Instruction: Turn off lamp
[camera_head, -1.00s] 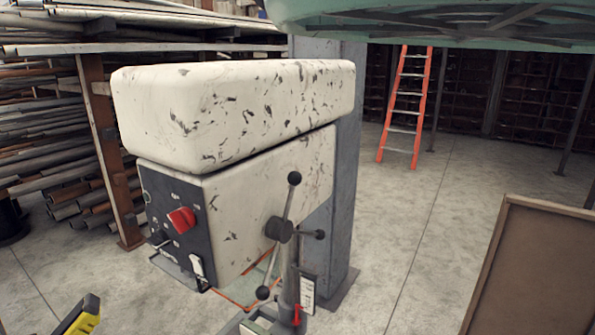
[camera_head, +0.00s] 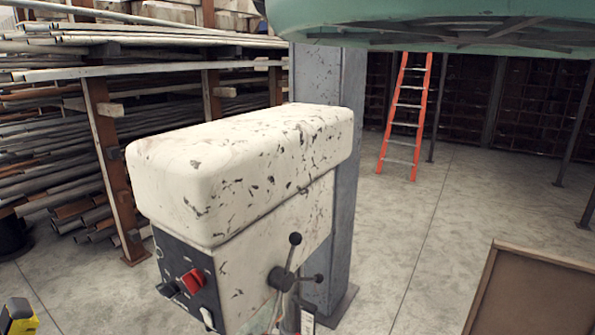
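No lamp that I can make out is in view, nor any visible lamp glow. A worn white machine (camera_head: 270,180) with dark scuffs stands in the middle, on a grey column (camera_head: 335,85). Its dark control panel (camera_head: 183,262) faces front left and carries a red knob (camera_head: 193,280). A small black control (camera_head: 168,289) is to the left of the knob, and a pale switch (camera_head: 207,318) is low near the bottom edge. I cannot tell what any of these controls operates. My gripper is not seen in the view.
Racks of pipes (camera_head: 55,150) fill the left. An orange ladder (camera_head: 407,115) stands behind. A black-handled lever (camera_head: 283,275) projects from the machine's right side. A brown framed board (camera_head: 535,295) is at lower right. A yellow-black object (camera_head: 18,318) is cut off at lower left. Concrete floor lies open at right.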

